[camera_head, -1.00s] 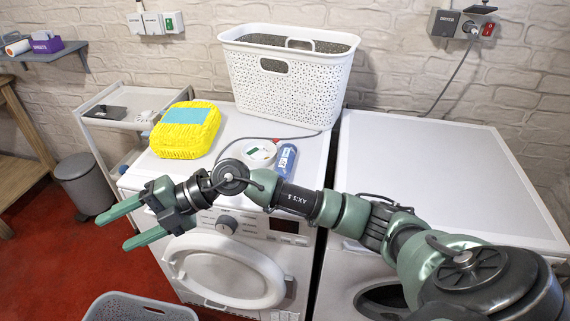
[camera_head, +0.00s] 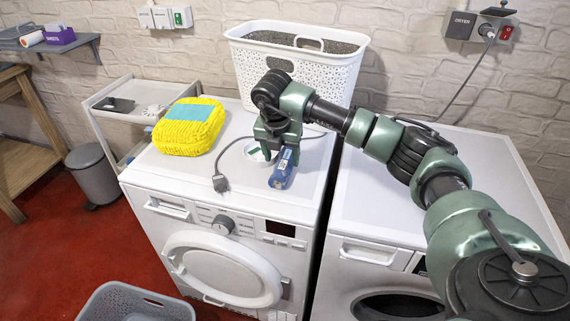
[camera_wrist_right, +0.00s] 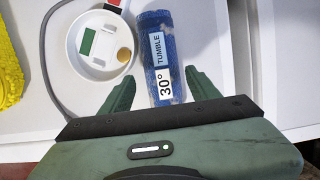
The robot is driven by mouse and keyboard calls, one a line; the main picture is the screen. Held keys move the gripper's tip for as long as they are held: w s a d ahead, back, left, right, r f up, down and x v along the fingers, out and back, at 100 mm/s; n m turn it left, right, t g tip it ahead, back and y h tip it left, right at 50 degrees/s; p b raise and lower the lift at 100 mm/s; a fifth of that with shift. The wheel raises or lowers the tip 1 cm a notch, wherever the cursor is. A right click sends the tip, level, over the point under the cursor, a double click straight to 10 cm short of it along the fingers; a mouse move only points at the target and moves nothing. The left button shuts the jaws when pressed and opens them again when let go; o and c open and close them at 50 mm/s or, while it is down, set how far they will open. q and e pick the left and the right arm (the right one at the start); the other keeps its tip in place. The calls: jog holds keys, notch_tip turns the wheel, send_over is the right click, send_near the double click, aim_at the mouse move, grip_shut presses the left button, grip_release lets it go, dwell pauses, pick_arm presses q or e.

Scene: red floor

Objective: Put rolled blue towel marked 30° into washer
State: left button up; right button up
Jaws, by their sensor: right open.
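The rolled blue towel (camera_head: 281,172) lies on top of the left machine, the washer (camera_head: 230,232). In the right wrist view the towel (camera_wrist_right: 160,66) shows a white label with "30°" and "TUMBLE". My right gripper (camera_wrist_right: 160,92) is open. Its two green fingers stand on either side of the towel's near end in that view; I cannot tell whether they touch it. In the head view my right gripper (camera_head: 278,150) points down over the towel and hides part of it. The washer's round door (camera_head: 222,270) is at its front and looks ajar. My left gripper is not in view.
A white bowl (camera_wrist_right: 94,46) with small items sits beside the towel. A plug (camera_head: 221,183) and cable lie on the washer top. A yellow towel bundle (camera_head: 188,126) and a white basket (camera_head: 322,82) stand on top. A grey basket (camera_head: 100,305) is on the floor.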

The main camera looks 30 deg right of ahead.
aim_at(284, 160)
jog(key=x, duration=0.4)
jog(key=shift+s+d+p, duration=0.1)
jog(key=shift+d+p, duration=0.25)
jog(key=shift+d, duration=0.05)
jog(key=shift+f, duration=0.1)
jog(key=shift+a, duration=0.1)
jog(key=shift+c, duration=1.2)
jog(key=c, duration=1)
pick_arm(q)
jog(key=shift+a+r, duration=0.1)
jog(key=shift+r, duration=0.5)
pick_arm(e)
grip_shut()
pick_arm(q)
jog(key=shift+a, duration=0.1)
